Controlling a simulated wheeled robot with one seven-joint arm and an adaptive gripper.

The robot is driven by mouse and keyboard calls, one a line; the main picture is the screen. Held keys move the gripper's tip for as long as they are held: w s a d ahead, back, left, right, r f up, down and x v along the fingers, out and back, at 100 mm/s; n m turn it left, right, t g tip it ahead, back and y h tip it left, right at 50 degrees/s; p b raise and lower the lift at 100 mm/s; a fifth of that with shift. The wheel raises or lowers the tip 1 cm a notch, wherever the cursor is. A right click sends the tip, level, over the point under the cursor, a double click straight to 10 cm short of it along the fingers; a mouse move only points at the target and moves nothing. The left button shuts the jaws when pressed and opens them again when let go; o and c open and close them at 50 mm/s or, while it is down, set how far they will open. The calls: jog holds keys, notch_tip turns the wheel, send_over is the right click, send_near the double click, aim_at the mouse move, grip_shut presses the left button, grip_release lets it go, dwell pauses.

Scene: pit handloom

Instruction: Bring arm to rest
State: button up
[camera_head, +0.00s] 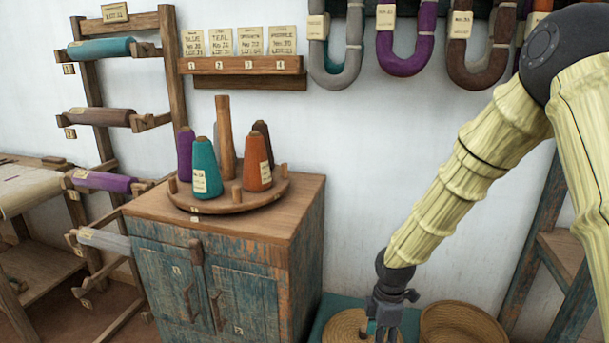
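My gripper (386,322) hangs at the bottom of the view, pointing down, to the right of the cabinet. It is in front of a woven basket or lid (345,325). The fingertips are partly cut off by the lower edge. My arm comes down from the upper right, bent at the elbow.
A worn blue cabinet (305,245) carries a round wooden stand (235,203) with several thread cones. A second basket (460,325) lies right of my gripper. A spool rack (92,100) stands left. Yarn hanks (408,50) hang on the wall. A wooden frame (540,240) stands right.

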jog(key=s+a+f+m+y+b, duration=0.15)
jog(key=s+f+m, duration=0.25)
jog(key=s+f, duration=0.55)
jog(key=s+f+m+b, duration=0.35)
jog(key=s+f, duration=0.25)
jog(key=f, duration=0.6)
jog(key=s+d+f+m+h+b, duration=0.1)
jog(key=s+d+f+m+b, duration=0.15)
jog(key=s+f+m, duration=0.55)
jog(key=s+d+f+m+h+b, duration=0.1)
jog(key=s+d+f+m, duration=0.25)
jog(key=s, duration=0.75)
notch_tip(320, 180, up, 22)
jog(key=p, duration=2.2)
jog(key=shift+a+f+n, duration=0.2)
jog(key=shift+a+n, duration=0.05)
jog(key=shift+n, duration=0.05)
jog(key=shift+s, duration=0.1)
